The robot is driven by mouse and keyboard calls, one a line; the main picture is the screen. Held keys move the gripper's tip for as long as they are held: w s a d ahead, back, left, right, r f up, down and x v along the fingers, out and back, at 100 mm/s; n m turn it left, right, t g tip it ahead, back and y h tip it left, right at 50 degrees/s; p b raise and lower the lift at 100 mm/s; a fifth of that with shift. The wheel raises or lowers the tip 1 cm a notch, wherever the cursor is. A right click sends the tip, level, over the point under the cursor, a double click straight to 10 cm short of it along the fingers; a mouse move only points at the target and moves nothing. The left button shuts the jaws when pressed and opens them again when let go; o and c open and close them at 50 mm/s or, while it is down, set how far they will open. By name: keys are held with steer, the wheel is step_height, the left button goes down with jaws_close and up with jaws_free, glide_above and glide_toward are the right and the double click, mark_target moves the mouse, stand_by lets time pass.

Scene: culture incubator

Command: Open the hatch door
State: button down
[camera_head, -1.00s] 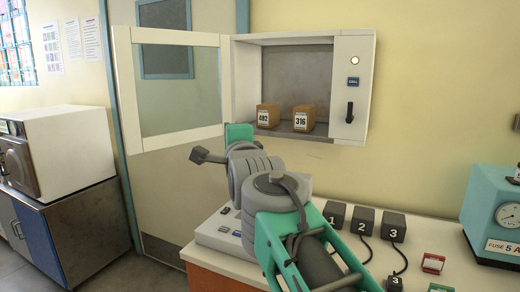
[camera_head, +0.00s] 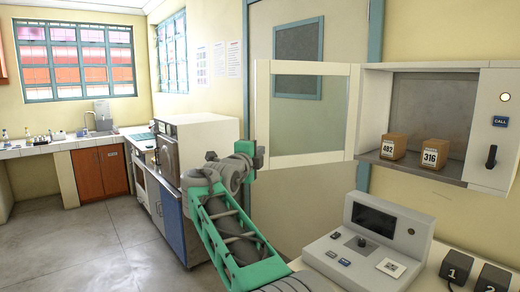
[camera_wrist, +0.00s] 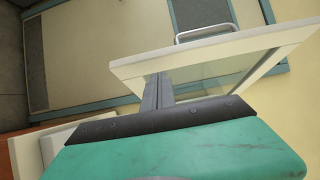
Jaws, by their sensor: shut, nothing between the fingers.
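The hatch door (camera_head: 308,112), a white frame around a clear pane, stands swung wide open to the left of the wall hatch (camera_head: 425,115). In the wrist view the door (camera_wrist: 215,65) shows beyond my fingers, with a metal bar handle (camera_wrist: 205,33) on its far side. My gripper (camera_head: 258,157) is by the lower left edge of the door in the head view. In the wrist view my gripper (camera_wrist: 158,90) is shut and empty, its fingers overlapping the door frame; I cannot tell whether they touch it.
Two tan boxes, 482 (camera_head: 394,146) and 316 (camera_head: 434,153), sit inside the hatch. A console (camera_head: 370,240) stands on the bench below. A white machine (camera_head: 195,150) on a cabinet is behind my arm. Open floor (camera_head: 90,240) lies at the left.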

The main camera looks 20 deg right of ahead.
steer(key=shift+w+a+p, duration=0.15)
steer(key=shift+w+p, duration=0.05)
steer(key=shift+w, duration=0.5)
steer(key=shift+w+a+p, duration=0.15)
steer(key=shift+w, duration=0.5)
steer(key=shift+a, duration=0.1)
